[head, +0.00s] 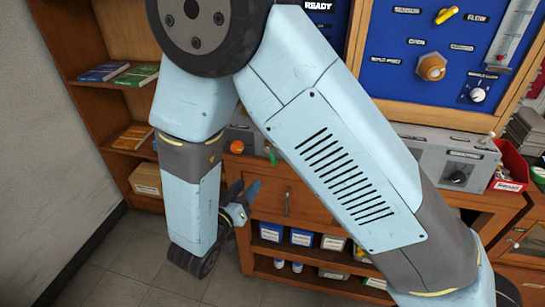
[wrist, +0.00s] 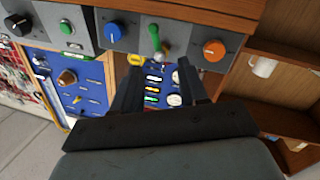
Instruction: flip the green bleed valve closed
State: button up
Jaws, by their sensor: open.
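The green bleed valve shows as a green lever (wrist: 154,38) on the grey panel in the wrist view, with a pale metal fitting at its end. In the head view only a small part of the green lever (head: 271,155) shows beside my arm, which hides the rest. My gripper (wrist: 159,64) is open and empty, its two dark fingers pointing toward the panel. The lever lies beyond the fingertips, roughly in line with the gap, and appears apart from them. In the head view my gripper (head: 245,190) is low in front of the wooden bench.
An orange knob (wrist: 213,50) and a blue knob (wrist: 115,32) flank the lever closely. A green button (wrist: 67,28) and a black knob (wrist: 17,25) are farther along the panel. Shelves with boxes (head: 301,237) are below the bench. Open floor lies at the lower left.

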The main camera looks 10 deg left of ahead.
aim_at(271, 156)
jog(key=x, duration=1.3)
jog(key=shift+d+r+t, duration=0.2)
jog(key=shift+d+t, duration=0.05)
jog(key=shift+t, duration=0.05)
grip_shut()
